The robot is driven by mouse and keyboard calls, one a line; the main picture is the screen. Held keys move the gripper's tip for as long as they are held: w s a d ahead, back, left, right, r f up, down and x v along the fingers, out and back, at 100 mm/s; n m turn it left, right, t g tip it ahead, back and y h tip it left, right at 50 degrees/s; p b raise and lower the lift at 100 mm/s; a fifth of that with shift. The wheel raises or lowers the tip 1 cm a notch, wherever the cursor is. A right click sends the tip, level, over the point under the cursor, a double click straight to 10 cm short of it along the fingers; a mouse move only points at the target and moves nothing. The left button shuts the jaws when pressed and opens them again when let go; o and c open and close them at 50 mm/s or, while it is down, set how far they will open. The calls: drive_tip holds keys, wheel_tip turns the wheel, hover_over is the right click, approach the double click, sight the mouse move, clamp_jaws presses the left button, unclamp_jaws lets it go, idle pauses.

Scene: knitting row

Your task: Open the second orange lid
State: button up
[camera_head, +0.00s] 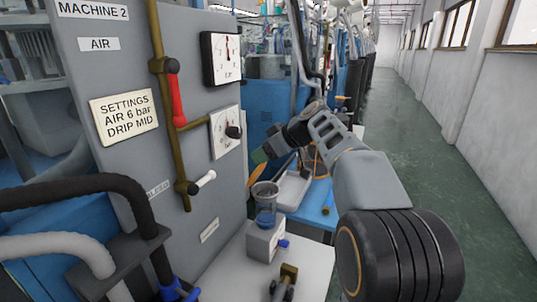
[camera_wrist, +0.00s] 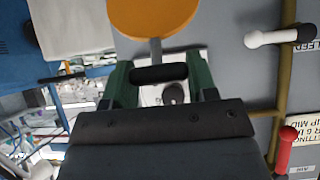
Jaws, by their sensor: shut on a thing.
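The orange lid (camera_wrist: 152,14) is a round disc at the top of the wrist view, with a grey stem running to a black bar handle (camera_wrist: 158,73). The green fingers of my gripper (camera_wrist: 159,66) are shut on this bar, one at each end. In the head view the orange lid (camera_head: 255,176) shows nearly edge-on, tilted, just above the rim of a clear cup (camera_head: 265,207) with blue liquid. My gripper (camera_head: 263,156) is above it, beside the grey panel. I cannot tell whether lid and cup touch.
The grey machine panel (camera_head: 180,130) stands close on the left, with a red lever (camera_head: 176,98), a white lever (camera_head: 203,181) and gauges (camera_head: 221,58). A grey tray (camera_head: 292,190) lies on a blue bench behind the cup. The aisle floor (camera_head: 430,150) at right is clear.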

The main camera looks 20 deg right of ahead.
drive_tip(key=shift+w+a+r, duration=0.15)
drive_tip(key=shift+w+a, duration=0.75)
drive_tip(key=shift+a, duration=0.1)
drive_tip(key=shift+w+a, duration=0.35)
drive_tip(key=shift+a, duration=0.05)
drive_tip(key=shift+f, duration=0.2)
drive_tip(key=o, duration=1.1)
drive_tip(key=shift+w+a, duration=0.1)
drive_tip(key=shift+a, duration=0.1)
drive_tip(key=shift+o, duration=1)
drive_tip(key=shift+d+r, duration=0.15)
drive_tip(key=shift+r, duration=0.05)
drive_tip(key=p+v, duration=0.1)
drive_tip(key=v, duration=0.6)
drive_tip(key=shift+s+d, duration=0.2)
drive_tip(key=shift+s, duration=0.05)
drive_tip(key=shift+r, duration=0.1)
